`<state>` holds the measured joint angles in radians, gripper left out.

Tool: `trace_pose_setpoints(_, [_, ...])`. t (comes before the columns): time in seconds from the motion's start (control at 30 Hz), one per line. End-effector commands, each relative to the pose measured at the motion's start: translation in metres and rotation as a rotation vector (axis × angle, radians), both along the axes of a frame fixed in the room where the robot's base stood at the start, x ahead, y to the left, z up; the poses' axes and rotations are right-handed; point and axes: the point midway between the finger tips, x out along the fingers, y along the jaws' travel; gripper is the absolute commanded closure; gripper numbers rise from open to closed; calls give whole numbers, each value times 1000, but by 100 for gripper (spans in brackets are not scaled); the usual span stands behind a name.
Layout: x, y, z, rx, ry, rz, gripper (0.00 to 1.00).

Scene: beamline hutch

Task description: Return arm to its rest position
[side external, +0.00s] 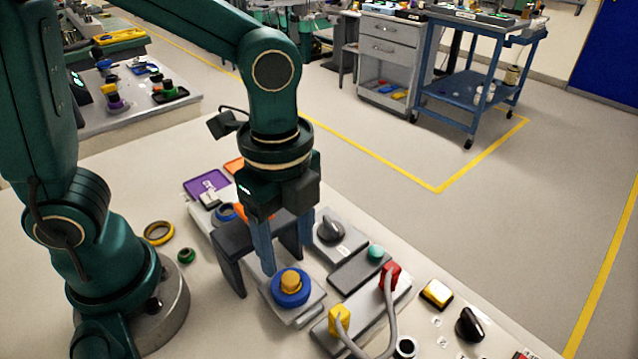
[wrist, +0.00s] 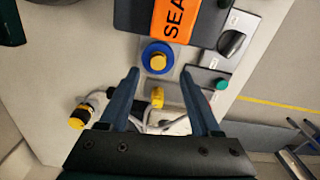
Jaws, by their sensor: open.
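My gripper (side external: 288,257) points down over the panel of controls on the pale bench. Its two blue fingers are apart, with nothing held between them. In the wrist view my gripper (wrist: 160,74) also shows spread fingers. A blue-ringed button with a yellow top (side external: 291,285) sits on a grey plate just below and in front of the fingers in the side view. It also shows in the wrist view (wrist: 157,57), just beyond the fingertips. I cannot tell the exact gap between fingers and button. No marker of a rest position is visible.
A dark bridge-shaped stand (side external: 229,264) is close beside the fingers; its orange label (wrist: 173,18) shows in the wrist view. A black knob (side external: 331,231), a red plug (side external: 390,276) and a yellow plug (side external: 340,319) with a grey cable are nearby. Open floor lies beyond the bench.

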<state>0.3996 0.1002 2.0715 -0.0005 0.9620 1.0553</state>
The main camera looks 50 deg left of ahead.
Motion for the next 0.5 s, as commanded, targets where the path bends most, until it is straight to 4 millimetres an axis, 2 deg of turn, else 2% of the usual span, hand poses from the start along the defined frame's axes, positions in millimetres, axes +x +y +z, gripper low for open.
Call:
trace_pose_setpoints(0.17, [9,17,27,-39,-104,91,36])
trace_pose_setpoints(0.23, [8,28,40,-61,-161,183,36])
trace_pose_setpoints(0.5, [-9,67,69,-178,-356,732,36])
